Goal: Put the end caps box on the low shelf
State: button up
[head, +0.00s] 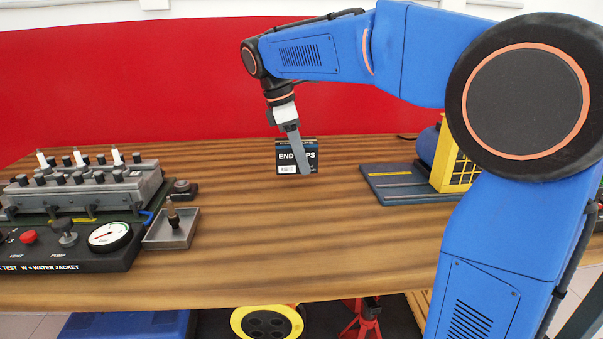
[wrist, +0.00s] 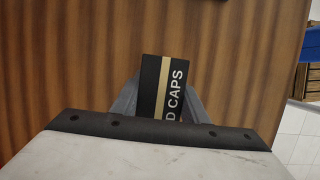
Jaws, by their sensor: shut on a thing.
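The end caps box (head: 284,160) is a small black box with white lettering and a pale label, near the middle of the wooden bench top. In the wrist view its black face with a tan stripe (wrist: 160,85) shows between the two grey fingers. My gripper (head: 303,165) points down and is shut on the box, with one finger across its front. I cannot tell whether the box touches the bench top or is just above it. No low shelf can be made out for certain in either view.
A test panel with a gauge (head: 110,236) and an engine block (head: 85,187) stand at the left. A small metal tray (head: 185,240) holds a plug-like part. A yellow guard (head: 455,165) stands at the right. A yellow reel (head: 268,322) and red stand (head: 362,318) are below the bench.

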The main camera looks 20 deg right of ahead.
aim_at(301, 186)
jog(key=shift+f, duration=2.15)
jog(key=shift+f, duration=0.1)
jog(key=o, duration=1.2)
